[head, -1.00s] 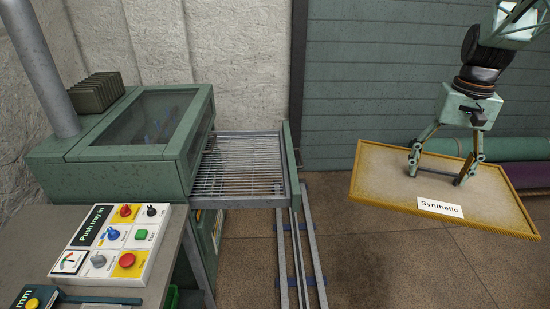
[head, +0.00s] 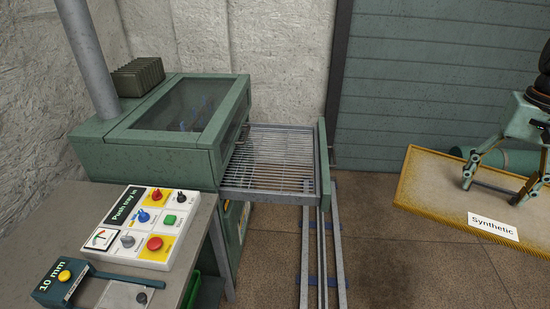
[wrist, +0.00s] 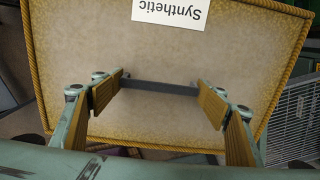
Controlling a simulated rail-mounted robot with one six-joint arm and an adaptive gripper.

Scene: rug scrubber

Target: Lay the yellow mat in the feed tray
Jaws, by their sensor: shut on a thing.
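The yellow mat (head: 437,190) has a tan face, a corded yellow border and a white "Synthetic" label (head: 493,226). It hangs tilted at the right of the head view, its right part cut off. My gripper (head: 494,190) is shut on a dark bar across the mat's face; the bar also shows between the fingers in the wrist view (wrist: 160,86). The feed tray (head: 325,170), a wire rack with a green end panel, is out of the green machine (head: 150,150). It is empty, left of the mat and apart from it.
A control panel (head: 140,228) reading "Push tray in" and a "10 mm" device (head: 62,283) sit on the grey table at front left. Floor rails (head: 322,250) run below the tray. A green roll (head: 500,158) lies behind the mat. Floor between tray and mat is clear.

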